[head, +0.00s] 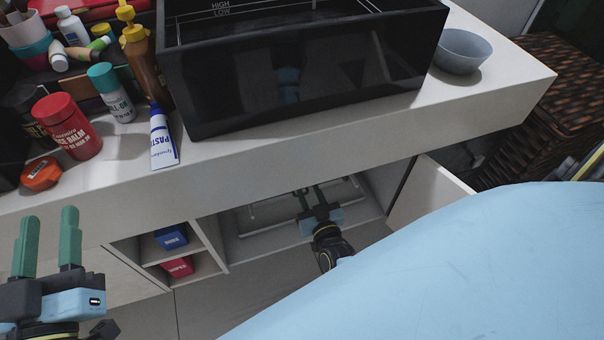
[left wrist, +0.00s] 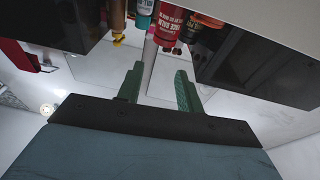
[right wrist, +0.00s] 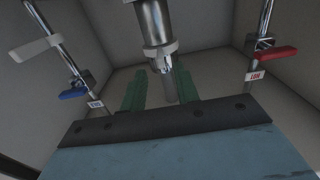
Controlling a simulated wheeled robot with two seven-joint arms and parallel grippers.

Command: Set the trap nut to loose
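In the right wrist view, a chrome drain pipe (right wrist: 155,20) hangs down in the middle of the cabinet. A pale collar with a small lug, which looks like the trap nut (right wrist: 161,50), sits at its lower end, with a narrower grey tube (right wrist: 171,86) below it. My right gripper (right wrist: 161,88) is open; its green fingers stand left and right of the tube, below the collar. I cannot tell whether they touch anything. In the head view my right gripper (head: 316,200) reaches into the open cabinet, and the pipe is hidden there. My left gripper (head: 48,240) is open and empty.
Side pipes carry a blue-handled valve (right wrist: 75,92) and a red-handled valve (right wrist: 277,53). The cabinet door (head: 430,190) stands open on the right. The counter (head: 300,135) overhangs the cabinet and holds a black sink (head: 310,85), a bowl (head: 462,50) and several bottles.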

